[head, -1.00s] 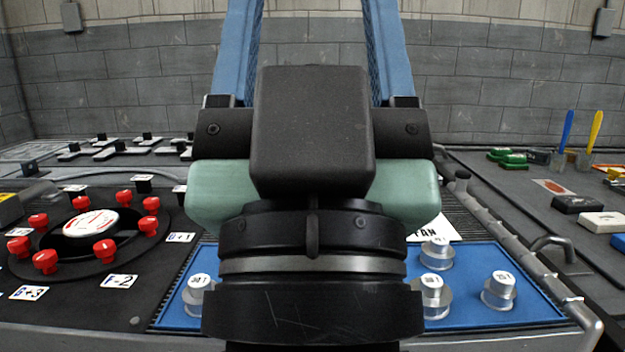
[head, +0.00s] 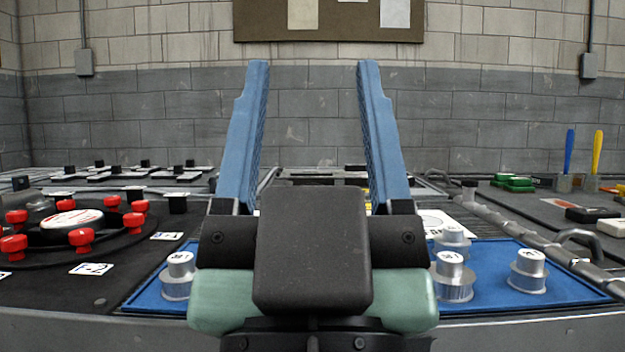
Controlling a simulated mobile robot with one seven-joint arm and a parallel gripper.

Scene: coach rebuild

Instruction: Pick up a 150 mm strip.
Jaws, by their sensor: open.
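My gripper (head: 313,66) is in the middle of the head view, with its two blue fingers pointing up, wide apart and empty. Several flat grey pieces with black knobs (head: 145,171) lie at the back left, beyond the left finger. They may be the strips, but I cannot read any length on them. A bit of the back bench shows between the fingers, with a flat framed area (head: 320,178) there, partly hidden by my gripper. No piece touches the fingers.
A dark round fixture with red knobs (head: 80,237) stands at the left. A blue mat (head: 560,292) holds several silver pulleys (head: 527,270) in front. A grey pipe rail (head: 500,228) runs at the right, with green parts (head: 512,183) and blue and yellow-handled tools (head: 597,152) beyond.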

